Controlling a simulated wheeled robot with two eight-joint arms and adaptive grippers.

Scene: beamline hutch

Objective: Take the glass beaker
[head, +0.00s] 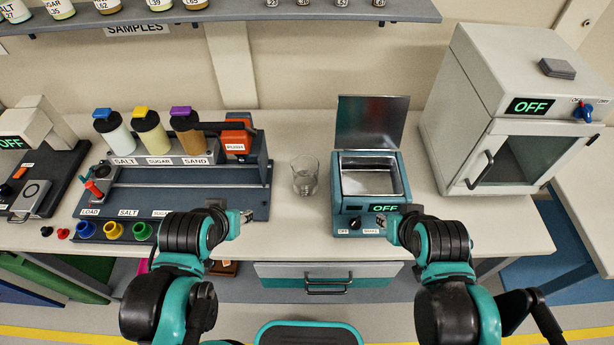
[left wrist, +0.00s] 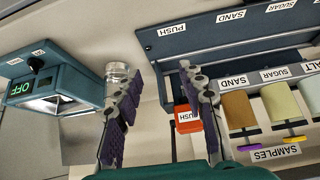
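The clear glass beaker (head: 304,175) stands upright on the bench, between the dispenser station and the teal heater box. In the left wrist view the beaker (left wrist: 117,72) shows just beyond the tip of one finger, partly covered by it. My left gripper (head: 243,219) is near the bench's front edge, left of the beaker and nearer to me. It is open and empty, its two fingers spread in the left wrist view (left wrist: 162,95). My right gripper (head: 383,222) is in front of the heater box, apart from the beaker; its finger opening is too small to tell.
The teal heater box (head: 356,216) with raised lid is right of the beaker. The dispenser station (head: 235,205) with salt, sugar and sand bottles is on the left. A white oven (head: 470,120) stands at the right. Bare bench (head: 290,225) lies in front of the beaker.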

